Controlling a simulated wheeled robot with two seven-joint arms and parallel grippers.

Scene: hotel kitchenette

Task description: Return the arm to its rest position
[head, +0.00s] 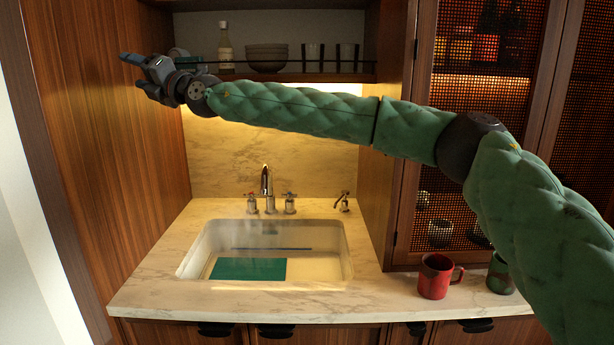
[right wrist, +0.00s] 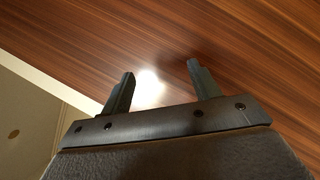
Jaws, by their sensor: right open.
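My right arm (head: 300,108), in a green quilted cover, reaches from the lower right across the head view to the upper left. My right gripper (head: 128,70) is at its end, in front of the wood side panel and left of the shelf. In the right wrist view its two fingers (right wrist: 160,85) are apart with nothing between them, and wood paneling fills the view beyond them. My left gripper is not in view.
The open shelf (head: 300,77) holds a bottle (head: 225,48), stacked bowls (head: 267,57) and dark cups. Below are a marble counter (head: 160,275), a sink with a green sheet (head: 248,269), and a faucet (head: 266,180). A red mug (head: 434,277) and a green mug (head: 499,275) stand at right.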

